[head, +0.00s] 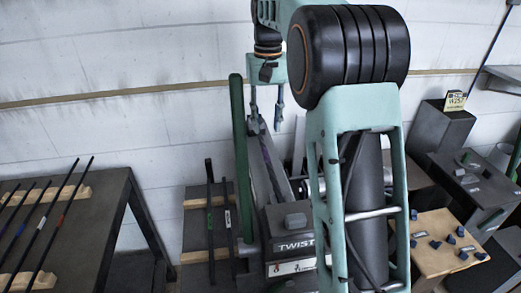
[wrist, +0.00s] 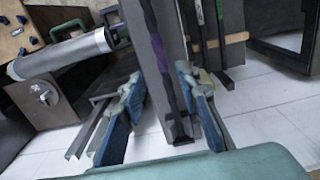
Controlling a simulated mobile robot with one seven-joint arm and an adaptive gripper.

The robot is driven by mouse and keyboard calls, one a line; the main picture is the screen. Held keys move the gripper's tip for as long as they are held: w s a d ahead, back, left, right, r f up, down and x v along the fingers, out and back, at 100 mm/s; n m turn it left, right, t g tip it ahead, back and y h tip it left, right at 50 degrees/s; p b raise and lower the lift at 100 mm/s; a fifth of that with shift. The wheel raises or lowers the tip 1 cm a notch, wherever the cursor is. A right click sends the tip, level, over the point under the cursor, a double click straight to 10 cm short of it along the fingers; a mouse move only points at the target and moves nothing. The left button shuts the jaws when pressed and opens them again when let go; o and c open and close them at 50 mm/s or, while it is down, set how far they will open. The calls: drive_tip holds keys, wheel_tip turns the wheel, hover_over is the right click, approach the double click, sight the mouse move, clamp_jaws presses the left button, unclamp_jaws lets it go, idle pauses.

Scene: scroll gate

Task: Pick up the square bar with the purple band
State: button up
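The dark square bar with the purple band (head: 269,154) leans in a grey channel-like holder behind the green post in the head view. In the wrist view the purple band (wrist: 159,52) shows on the bar, which runs from the top edge down between my fingers. My gripper (head: 267,110) is above the bar's upper part, pointing down. Its two blue-padded fingers stand apart in the wrist view (wrist: 160,76), one on each side of the bar. The gripper is open and empty. I cannot tell how far the bar lies beyond the fingertips.
A green post (head: 240,155) stands close left of the bar. Two thin bars with green and white bands lie on a rack (head: 194,257) at left. A table (head: 100,207) holds several banded rods. A box marked TWIST (head: 290,219) sits in front. White wall behind.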

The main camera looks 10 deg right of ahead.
sight(267, 154)
drive_tip(key=f, duration=0.8)
drive_tip(key=shift+s+a+f, duration=0.1)
drive_tip(key=shift+s+f, duration=0.25)
drive_tip(key=shift+f, duration=0.05)
drive_tip(key=shift+c, duration=0.2)
clamp_jaws()
drive_tip(key=shift+r, duration=0.1)
